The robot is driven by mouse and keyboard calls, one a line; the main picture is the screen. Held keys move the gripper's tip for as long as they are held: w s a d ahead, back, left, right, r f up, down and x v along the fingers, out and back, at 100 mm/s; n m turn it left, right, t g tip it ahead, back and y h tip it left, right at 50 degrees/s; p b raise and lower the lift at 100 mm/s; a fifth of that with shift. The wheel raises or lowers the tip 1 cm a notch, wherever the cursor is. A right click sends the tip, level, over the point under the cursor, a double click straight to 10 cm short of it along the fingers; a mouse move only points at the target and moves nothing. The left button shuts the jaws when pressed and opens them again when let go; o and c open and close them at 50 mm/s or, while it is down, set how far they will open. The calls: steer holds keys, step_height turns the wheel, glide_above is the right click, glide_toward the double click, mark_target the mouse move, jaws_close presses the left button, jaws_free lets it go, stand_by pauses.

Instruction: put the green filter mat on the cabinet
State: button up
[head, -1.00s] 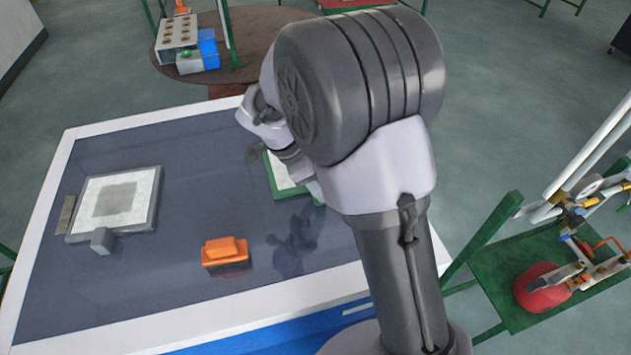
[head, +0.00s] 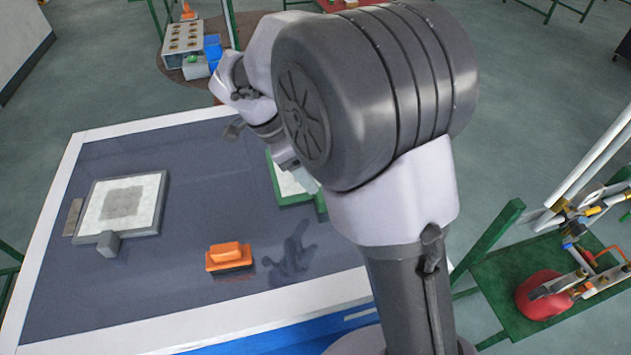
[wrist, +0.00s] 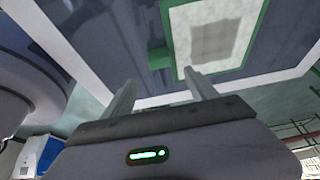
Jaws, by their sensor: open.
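The green filter mat (head: 294,190) has a green rim and a pale face. It lies on the dark worktop at the right, partly hidden behind my arm in the head view. In the wrist view the green filter mat (wrist: 180,62) shows a grey square in its middle. My gripper (wrist: 160,90) is open and empty, with its two fingers apart and clear of the mat. In the head view my arm mostly hides the gripper. I cannot tell for sure which thing is the cabinet; a white and blue box (wrist: 36,155) shows at the lower left in the wrist view.
A grey-rimmed mat (head: 157,205), a small grey block (head: 108,244) and an orange-handled tool (head: 229,256) lie on the white-edged worktop (head: 60,290). A round brown table with a rack (head: 184,40) stands behind. A green stand with a red vessel (head: 540,300) is at the right.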

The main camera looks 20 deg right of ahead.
steer(key=s+r+n+t+y, duration=0.25)
steer(key=s+r+n, duration=0.25)
steer(key=s+r, duration=0.35)
steer(key=s+a+r+n+t+y, duration=0.1)
steer(key=s+n+t+y, duration=0.2)
steer(key=s+n, duration=0.5)
steer(key=s+y, duration=0.1)
steer(key=s, duration=0.4)
steer(key=shift+s+r+n, duration=0.15)
steer(key=shift+s+n, duration=0.15)
steer(key=shift+a, duration=0.1)
